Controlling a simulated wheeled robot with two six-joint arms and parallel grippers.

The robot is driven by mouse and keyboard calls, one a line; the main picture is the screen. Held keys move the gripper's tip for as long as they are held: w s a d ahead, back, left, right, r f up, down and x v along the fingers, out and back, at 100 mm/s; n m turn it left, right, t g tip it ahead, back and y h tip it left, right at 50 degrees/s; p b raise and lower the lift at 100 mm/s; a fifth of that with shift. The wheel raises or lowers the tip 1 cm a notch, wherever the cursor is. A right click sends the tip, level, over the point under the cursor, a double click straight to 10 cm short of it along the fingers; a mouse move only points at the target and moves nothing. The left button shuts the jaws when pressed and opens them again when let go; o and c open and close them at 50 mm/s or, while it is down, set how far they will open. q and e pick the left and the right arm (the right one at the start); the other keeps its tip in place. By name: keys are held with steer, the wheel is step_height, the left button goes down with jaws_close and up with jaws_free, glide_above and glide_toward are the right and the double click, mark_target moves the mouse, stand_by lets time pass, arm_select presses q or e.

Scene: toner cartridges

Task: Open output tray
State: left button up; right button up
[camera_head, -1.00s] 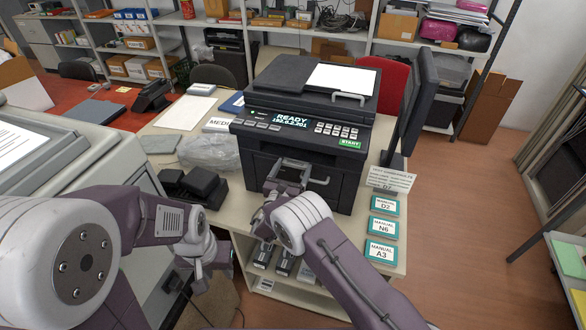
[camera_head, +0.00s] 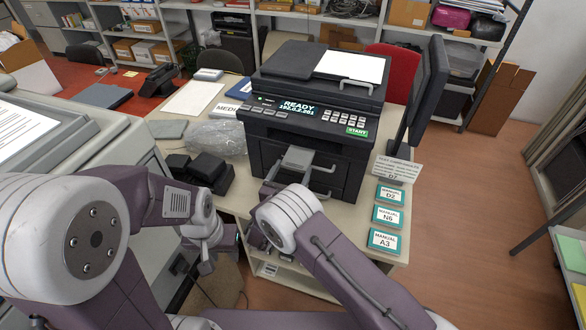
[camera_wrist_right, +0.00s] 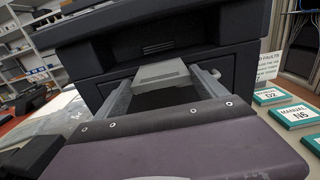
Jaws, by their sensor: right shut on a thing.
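The dark printer (camera_head: 318,110) stands on the table with its display reading READY. I cannot tell how far the tray is out. My left gripper (camera_head: 208,262) hangs left of the table's front; its jaws are unclear.
Black boxes (camera_head: 208,168) and a clear plastic bag (camera_head: 217,138) lie left of the printer. Teal manuals (camera_head: 388,216) lie to its right, below a small sign (camera_head: 397,170). A dark monitor (camera_head: 428,90) stands at the right.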

mark_target(295, 161)
steer(key=o, duration=2)
steer(key=s+d+r+b, duration=0.1)
steer(key=s+d+r, duration=0.4)
steer(key=d+r, duration=0.5)
steer(key=shift+s+r, duration=0.35)
steer(key=shift+r, duration=0.15)
steer(key=shift+d, duration=0.1)
